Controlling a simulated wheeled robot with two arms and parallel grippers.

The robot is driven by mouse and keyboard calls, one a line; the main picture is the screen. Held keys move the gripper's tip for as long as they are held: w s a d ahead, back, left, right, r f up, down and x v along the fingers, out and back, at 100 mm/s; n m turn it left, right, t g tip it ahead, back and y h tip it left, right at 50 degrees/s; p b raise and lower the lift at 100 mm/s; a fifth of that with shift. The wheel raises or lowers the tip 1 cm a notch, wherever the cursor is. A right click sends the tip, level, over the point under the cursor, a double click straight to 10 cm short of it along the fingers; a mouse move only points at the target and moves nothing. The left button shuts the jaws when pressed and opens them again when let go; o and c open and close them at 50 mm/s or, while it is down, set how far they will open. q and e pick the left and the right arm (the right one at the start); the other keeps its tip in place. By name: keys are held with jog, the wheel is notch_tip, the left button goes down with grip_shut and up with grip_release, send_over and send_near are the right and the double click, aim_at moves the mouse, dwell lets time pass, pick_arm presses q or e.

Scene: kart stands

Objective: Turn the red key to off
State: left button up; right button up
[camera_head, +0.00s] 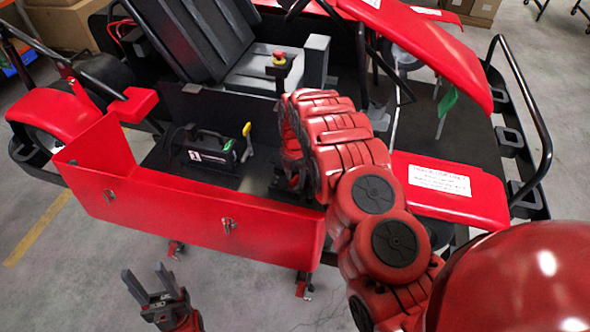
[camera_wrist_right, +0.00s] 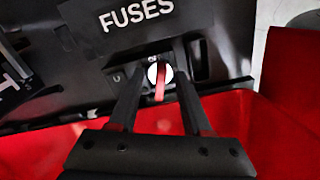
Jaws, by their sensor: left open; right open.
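The red key (camera_wrist_right: 160,88) shows in the right wrist view, set in a round white switch on a black panel below the word FUSES. It points down in that picture. My right gripper (camera_wrist_right: 158,80) is open, with one finger on each side of the key; I cannot tell whether either finger touches it. In the head view the right arm reaches into the kart and hides the key. My left gripper (camera_head: 147,283) is open and empty, low in front of the kart's red side panel (camera_head: 120,200).
A black box with a handle (camera_head: 212,150) and a yellow-handled lever (camera_head: 247,142) are on the kart floor. The floor at lower left is clear.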

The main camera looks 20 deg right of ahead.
jog(key=shift+s+f, duration=0.1)
jog(key=shift+f, duration=0.2)
jog(key=shift+c, duration=0.3)
grip_shut()
